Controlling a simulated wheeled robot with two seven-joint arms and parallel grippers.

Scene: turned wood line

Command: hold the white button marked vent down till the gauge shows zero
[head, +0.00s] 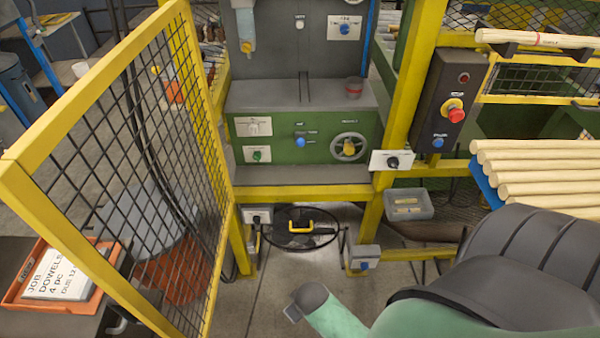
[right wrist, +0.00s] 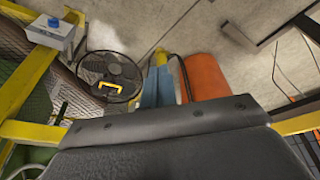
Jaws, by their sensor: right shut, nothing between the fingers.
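The white button (head: 300,22) is on the dark grey upper panel of the machine in the head view. The small label under it is too small to read surely. No gauge dial can be made out clearly. My right gripper (right wrist: 165,122) is a dark grey shape with bolts, filling the bottom of the right wrist view; it is shut and empty. It is far from the button, which is not in that view. My right arm comes in at the lower right of the head view. My left gripper is not in view.
A yellow mesh gate (head: 130,160) stands at the left. A yellow post (head: 408,80) carries a control box with a red stop knob (head: 456,115). Pale dowels (head: 530,170) lie at the right.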

